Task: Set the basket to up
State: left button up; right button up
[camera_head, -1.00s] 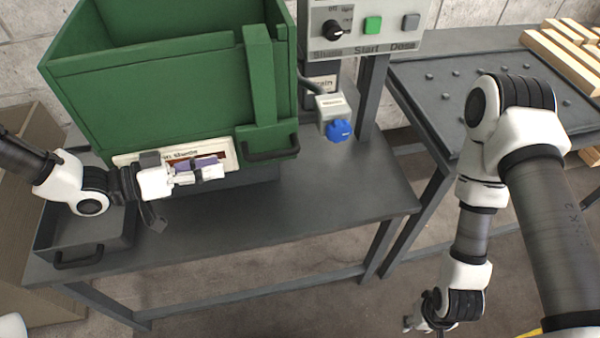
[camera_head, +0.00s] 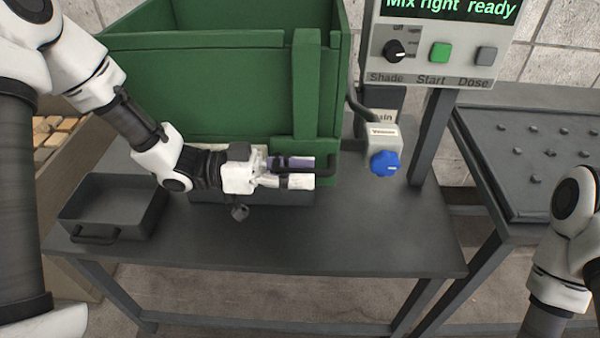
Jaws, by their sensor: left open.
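A green open-topped tank (camera_head: 210,85) stands on the dark bench. A green upright bar (camera_head: 306,85) runs down its front right, ending in a bracket with a dark handle (camera_head: 327,157). No label names the basket; the bar and handle may belong to it. My left gripper (camera_head: 298,172) is open at the handle's left part, with its fingers overlapping the handle in the picture. I cannot tell whether they touch it. The gripper hides most of the sign on the tank's front. My right arm shows at the right edge, but its gripper is out of view.
A control box (camera_head: 432,52) with a display reading "Mix right ready" stands right of the tank. A blue knob (camera_head: 384,163) sits below it. A dark tray (camera_head: 112,205) lies on the bench's left. The bench (camera_head: 370,230) front is clear. Another dark table (camera_head: 540,150) stands right.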

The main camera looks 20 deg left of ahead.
pick_arm(q)
grip_shut()
notch_tip(320, 180, up, 14)
jog(key=p, duration=1.2)
jog(key=shift+w+f, duration=0.15)
jog(key=shift+f, duration=0.1)
grip_release()
jog(key=shift+r, duration=0.1)
jog(key=shift+a, duration=0.1)
